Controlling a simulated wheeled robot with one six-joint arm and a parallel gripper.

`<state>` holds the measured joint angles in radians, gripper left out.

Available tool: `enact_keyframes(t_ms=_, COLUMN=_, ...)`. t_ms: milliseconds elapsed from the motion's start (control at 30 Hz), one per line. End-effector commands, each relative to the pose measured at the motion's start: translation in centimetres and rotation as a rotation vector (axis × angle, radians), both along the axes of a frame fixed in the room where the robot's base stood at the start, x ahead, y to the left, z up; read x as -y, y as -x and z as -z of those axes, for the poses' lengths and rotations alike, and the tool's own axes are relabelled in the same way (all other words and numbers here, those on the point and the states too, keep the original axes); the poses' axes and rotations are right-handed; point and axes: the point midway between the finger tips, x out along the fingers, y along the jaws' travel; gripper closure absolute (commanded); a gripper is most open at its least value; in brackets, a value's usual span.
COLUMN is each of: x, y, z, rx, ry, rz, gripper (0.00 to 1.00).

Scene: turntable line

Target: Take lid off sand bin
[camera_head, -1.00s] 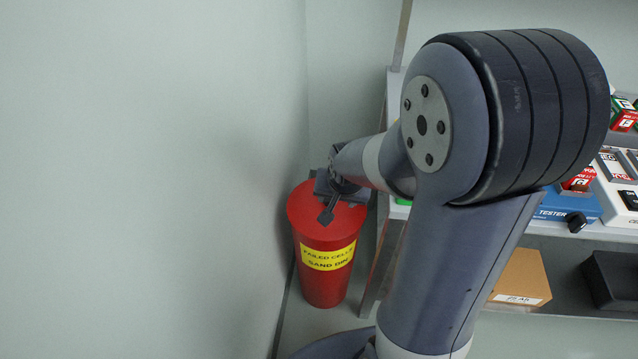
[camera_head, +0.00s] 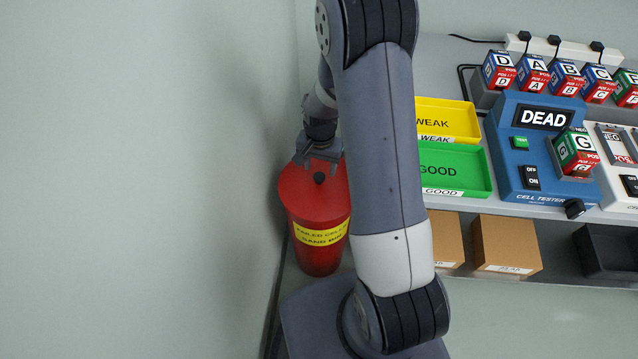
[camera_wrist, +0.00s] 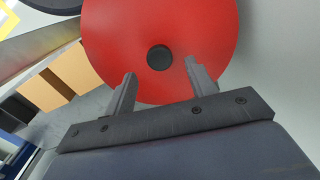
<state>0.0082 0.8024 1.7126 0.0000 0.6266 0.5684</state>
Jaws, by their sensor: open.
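The red sand bin (camera_head: 318,250) stands on the floor by the wall, with a yellow label reading "FAILED CELLS SAND BIN". Its round red lid (camera_head: 300,190) is on top, with a small black knob (camera_head: 319,178) at the middle. In the wrist view the lid (camera_wrist: 115,40) fills the upper middle, and the knob (camera_wrist: 159,58) shows beyond and between my fingers. My gripper (camera_head: 318,158) is at the bin's top, just behind the knob. In the wrist view my gripper (camera_wrist: 158,82) is open and empty, its fingers apart from the knob.
The wall is close on the left of the bin. To the right, a bench holds a yellow WEAK tray (camera_head: 448,118), a green GOOD tray (camera_head: 470,172), and a blue cell tester (camera_head: 510,150) reading DEAD with a cell. Cardboard boxes (camera_head: 508,245) sit below.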

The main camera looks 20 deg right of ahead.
Motion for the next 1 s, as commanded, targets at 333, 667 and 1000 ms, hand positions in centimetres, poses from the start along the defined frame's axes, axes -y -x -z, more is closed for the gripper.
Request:
enact_keyframes(t_ms=333, x=-0.3, y=0.4, z=4.3, rx=-0.002, ry=0.001, rz=-0.001, gripper=0.47)
enact_keyframes(t_ms=667, x=-0.3, y=0.3, z=5.1, rx=0.002, ry=0.001, rz=0.000, gripper=0.47)
enact_keyframes(t_ms=1000, x=-0.3, y=0.3, z=5.1, rx=0.001, ry=0.002, rz=0.000, gripper=0.71)
